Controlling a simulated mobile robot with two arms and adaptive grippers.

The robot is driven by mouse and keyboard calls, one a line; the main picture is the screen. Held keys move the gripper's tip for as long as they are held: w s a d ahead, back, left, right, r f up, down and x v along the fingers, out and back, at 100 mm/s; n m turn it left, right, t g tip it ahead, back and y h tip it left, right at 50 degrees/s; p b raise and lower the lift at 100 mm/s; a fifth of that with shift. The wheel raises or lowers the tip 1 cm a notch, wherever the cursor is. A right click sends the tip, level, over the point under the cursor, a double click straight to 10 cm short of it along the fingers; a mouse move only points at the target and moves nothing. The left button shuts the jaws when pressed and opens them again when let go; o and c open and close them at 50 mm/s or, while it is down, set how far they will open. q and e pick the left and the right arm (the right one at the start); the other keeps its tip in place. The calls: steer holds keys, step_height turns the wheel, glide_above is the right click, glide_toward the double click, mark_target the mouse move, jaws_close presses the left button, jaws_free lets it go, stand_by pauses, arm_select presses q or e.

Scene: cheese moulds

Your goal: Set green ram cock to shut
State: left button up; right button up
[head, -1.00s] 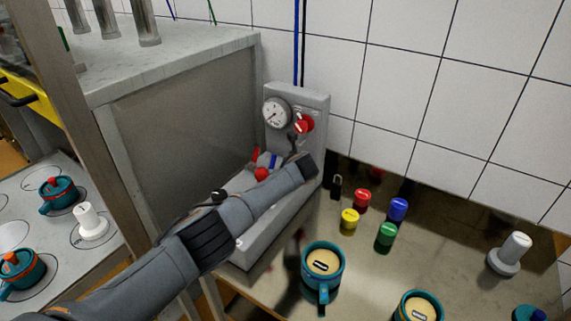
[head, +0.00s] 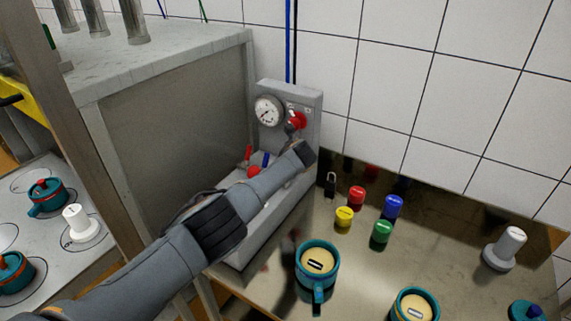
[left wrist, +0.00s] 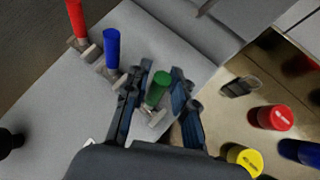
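The green ram cock (left wrist: 158,88) is a green handle on a metal stem, on the grey base of the press unit (head: 268,212). In the left wrist view it stands between the two dark fingers of my left gripper (left wrist: 162,72). The fingers are apart, one on each side, with visible gaps to the handle. A blue cock (left wrist: 112,48) and a red cock (left wrist: 76,18) stand in a row to its left. In the head view my left forearm covers the green cock and the gripper. My right gripper is in neither view.
The unit's upright panel carries a dial gauge (head: 267,111) and a red knob (head: 297,120). On the counter at right are a padlock (head: 330,185), red, yellow, blue and green caps (head: 381,232), and teal moulds (head: 317,262). A grey cabinet (head: 180,130) stands at left.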

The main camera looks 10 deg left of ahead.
arm_select(q)
steer(key=shift+o, duration=0.4)
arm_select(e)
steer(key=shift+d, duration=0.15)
arm_select(q)
steer(key=shift+s+d+r, duration=0.25)
steer(key=shift+s+r, duration=0.1)
steer(key=shift+r, duration=0.15)
steer(key=v, duration=1)
steer(key=shift+s+r, duration=0.2)
steer(key=shift+s, duration=0.15)
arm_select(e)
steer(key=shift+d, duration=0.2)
